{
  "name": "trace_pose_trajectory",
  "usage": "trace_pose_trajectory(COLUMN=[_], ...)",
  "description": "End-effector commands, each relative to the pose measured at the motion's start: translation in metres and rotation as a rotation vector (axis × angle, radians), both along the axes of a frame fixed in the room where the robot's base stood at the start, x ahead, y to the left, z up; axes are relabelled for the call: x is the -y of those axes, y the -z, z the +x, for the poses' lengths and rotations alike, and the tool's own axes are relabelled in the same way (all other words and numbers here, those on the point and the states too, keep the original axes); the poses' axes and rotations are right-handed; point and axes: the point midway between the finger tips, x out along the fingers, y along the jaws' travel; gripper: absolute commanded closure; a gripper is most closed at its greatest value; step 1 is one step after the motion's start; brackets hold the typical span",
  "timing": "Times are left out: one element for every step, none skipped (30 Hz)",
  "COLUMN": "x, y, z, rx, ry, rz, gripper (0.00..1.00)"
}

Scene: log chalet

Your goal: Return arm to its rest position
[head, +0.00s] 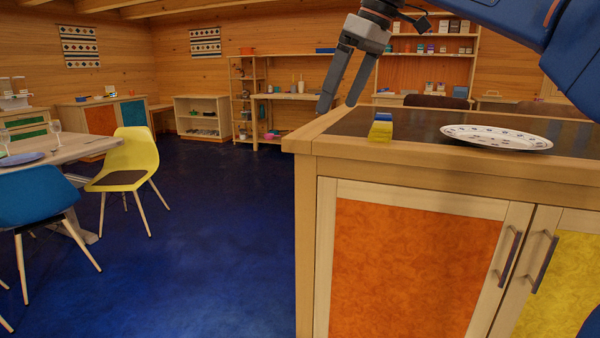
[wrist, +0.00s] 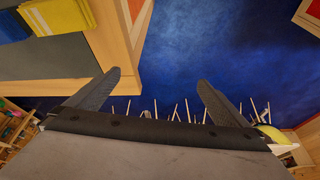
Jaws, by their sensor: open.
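My gripper (head: 342,98) hangs over the left end of the counter in the head view, fingers pointing down and empty. In the wrist view its two fingers (wrist: 155,88) are spread apart with nothing between them, and blue floor shows beyond. My arm comes in from the upper right of the head view.
A cabinet counter (head: 310,136) stands close at the right. On it are a yellow and blue item (head: 380,130) and a patterned oval plate (head: 497,138). A yellow chair (head: 128,165), a blue chair (head: 38,205) and a table (head: 75,150) stand left. The blue floor (head: 215,230) between is clear.

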Motion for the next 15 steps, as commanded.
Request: trace_pose_trajectory(x=[0.008,0.012,0.019,0.024,0.031,0.039,0.045,0.052,0.061,0.067,0.073,0.081,0.087,0.093,0.101], y=[0.006,0.011,0.018,0.024,0.031,0.041,0.049,0.058,0.070,0.079,0.088,0.100,0.110,0.120,0.133], z=[-0.007,-0.009,-0.014,-0.018,-0.023,-0.030,-0.035,-0.041,-0.049,-0.054,-0.060,-0.068,-0.075,-0.081,-0.090], rx=[-0.003,-0.003,-0.005,-0.006,-0.008,-0.008,-0.011,-0.011,-0.011,-0.013,-0.013,-0.012,-0.012,-0.013,-0.011], ry=[0.031,0.050,0.080,0.105,0.132,0.170,0.200,0.230,0.269,0.298,0.326,0.365,0.393,0.420,0.458], rz=[-0.001,-0.001,-0.003,-0.003,-0.003,-0.003,-0.004,-0.006,-0.005,-0.005,-0.006,-0.007,-0.007,-0.008,-0.008], gripper=[0.00,0.00,0.00,0.00,0.00,0.00,0.00,0.00,0.00,0.00,0.00,0.00,0.00,0.00,0.00])
